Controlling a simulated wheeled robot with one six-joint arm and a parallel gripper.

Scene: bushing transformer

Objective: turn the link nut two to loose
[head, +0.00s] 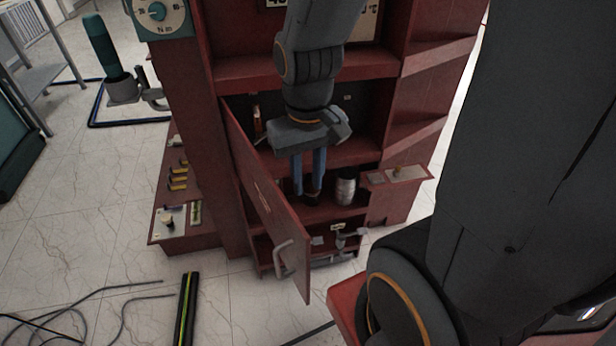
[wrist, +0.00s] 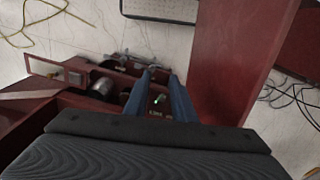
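My gripper (head: 310,192) reaches down into the lower bay of the red cabinet (head: 232,180). Its two blue fingers are apart, and the gap between them also shows in the wrist view (wrist: 160,74). A small dark fitting (head: 312,201) is at the fingertips in the head view; I cannot tell whether they touch it. Between the fingers in the wrist view are a small green spot (wrist: 158,98) and a label. A metal cylinder (head: 345,188) stands just right of the fingers; it also shows in the wrist view (wrist: 102,88). I cannot tell which part is link nut two.
The cabinet's red door (head: 262,195) hangs open close to the left of my fingers, with a metal handle (head: 284,258). A valve-like fitting (head: 350,237) sits on the lower shelf. A red side ledge (head: 400,177) is at right. Cables lie on the tiled floor.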

